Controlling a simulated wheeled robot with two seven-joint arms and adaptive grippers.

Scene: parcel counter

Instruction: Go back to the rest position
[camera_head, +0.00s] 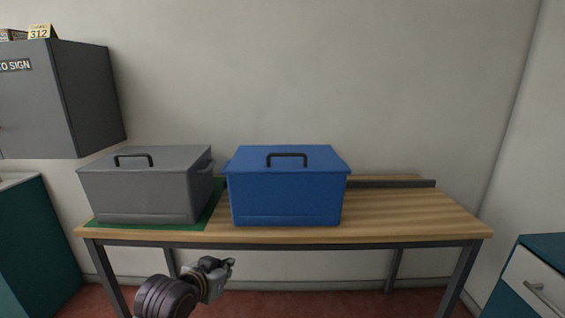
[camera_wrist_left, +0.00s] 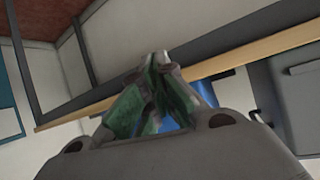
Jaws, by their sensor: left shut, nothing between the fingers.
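My left gripper (camera_head: 230,264) shows low in the head view, in front of the table's front edge and below the height of its top. Its fingers are shut with nothing between them. In the left wrist view the closed fingertips (camera_wrist_left: 160,58) point toward the table's edge. My right gripper is in neither view.
A wooden table (camera_head: 410,215) stands against the wall. A grey lidded box (camera_head: 145,190) sits on a green mat (camera_head: 214,207) at its left. A blue lidded box (camera_head: 287,195) stands beside it. The table's right part is clear. A grey cabinet (camera_head: 85,100) hangs at left.

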